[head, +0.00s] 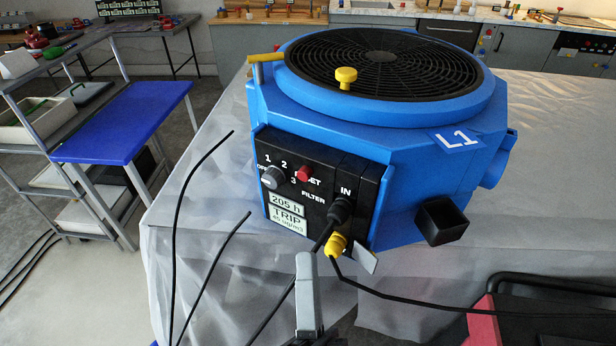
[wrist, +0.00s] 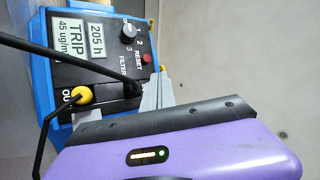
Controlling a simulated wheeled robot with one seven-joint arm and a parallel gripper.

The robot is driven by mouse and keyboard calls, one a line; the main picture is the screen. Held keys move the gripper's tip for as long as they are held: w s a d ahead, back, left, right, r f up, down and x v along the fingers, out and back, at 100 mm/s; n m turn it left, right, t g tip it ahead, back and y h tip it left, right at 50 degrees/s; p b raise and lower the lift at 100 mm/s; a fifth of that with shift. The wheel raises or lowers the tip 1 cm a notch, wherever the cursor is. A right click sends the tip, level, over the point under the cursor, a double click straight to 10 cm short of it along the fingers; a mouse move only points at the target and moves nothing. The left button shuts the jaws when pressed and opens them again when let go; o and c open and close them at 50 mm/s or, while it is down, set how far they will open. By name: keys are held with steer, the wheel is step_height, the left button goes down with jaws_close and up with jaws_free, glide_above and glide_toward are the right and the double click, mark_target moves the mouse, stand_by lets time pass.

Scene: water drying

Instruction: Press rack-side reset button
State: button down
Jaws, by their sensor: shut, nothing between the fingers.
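A blue fan unit (head: 410,160) marked L1 stands on a sheet-covered table. Its black front panel (head: 325,213) carries a round red reset button (head: 304,174), right of a grey knob (head: 273,178). A display (head: 287,214) reads TRIP. In the wrist view the reset button (wrist: 147,58) is fully visible at the panel's edge, with the knob (wrist: 127,31) above it. My gripper (wrist: 157,84) is shut and empty; its light grey fingers lie just below the button in that picture. I see no contact with the button; the exact gap in depth cannot be told.
A yellow plug (head: 337,244) and black cables hang from the panel's lower front. A metal rack with a blue top (head: 125,125) stands left. A red-and-black object (head: 490,325) is lower right.

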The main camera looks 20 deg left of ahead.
steer(key=a+r+m, duration=0.2)
steer(key=a+r, duration=0.1)
steer(key=a, duration=0.4)
steer(key=shift+r+m+y, duration=0.3)
steer(key=shift+y, duration=0.1)
steer(key=shift+w+a, duration=0.1)
steer(key=shift+w, duration=0.05)
steer(key=b, duration=0.3)
glide_toward(305, 174)
steer(key=w+a+r, duration=0.3)
steer(key=a, duration=0.1)
steer(key=shift+w+r, duration=0.2)
steer(key=shift+w, duration=0.05)
steer(key=shift+w+a, duration=0.1)
stand_by(1.1)
steer(key=shift+w, duration=0.3)
